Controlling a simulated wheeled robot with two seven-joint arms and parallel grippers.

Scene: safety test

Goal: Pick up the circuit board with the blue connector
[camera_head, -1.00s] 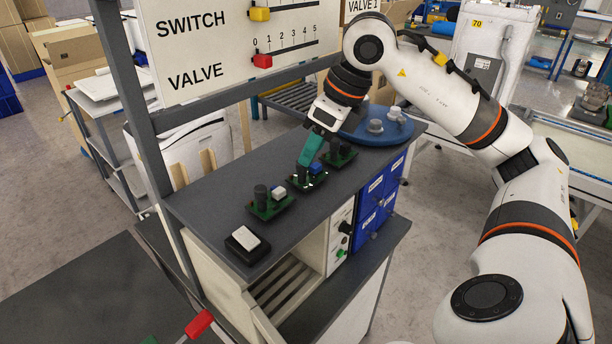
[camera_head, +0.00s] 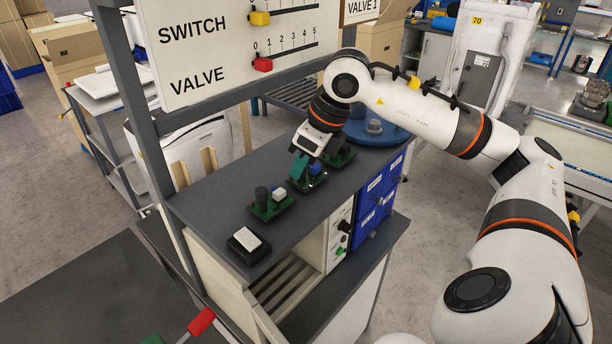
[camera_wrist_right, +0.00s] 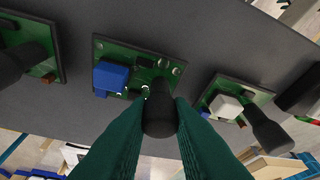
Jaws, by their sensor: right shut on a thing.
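The circuit board with the blue connector (camera_wrist_right: 110,76) is green and has an upright black cylinder (camera_wrist_right: 158,110). In the head view this board (camera_head: 311,184) is the middle of three on the dark bench top, partly hidden by my right gripper (camera_head: 301,166). The teal fingers of the right gripper (camera_wrist_right: 160,122) are shut on the black cylinder. The board appears to sit on the bench top; I see no clear gap under it. My left gripper is not in view.
A board with a white connector (camera_head: 272,204) lies to the left, another board (camera_head: 342,157) close behind to the right. A black box with a white top (camera_head: 246,240) stands at the bench's near left. A blue round fixture (camera_head: 372,132) is at the far end. A sign panel (camera_head: 215,50) rises behind.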

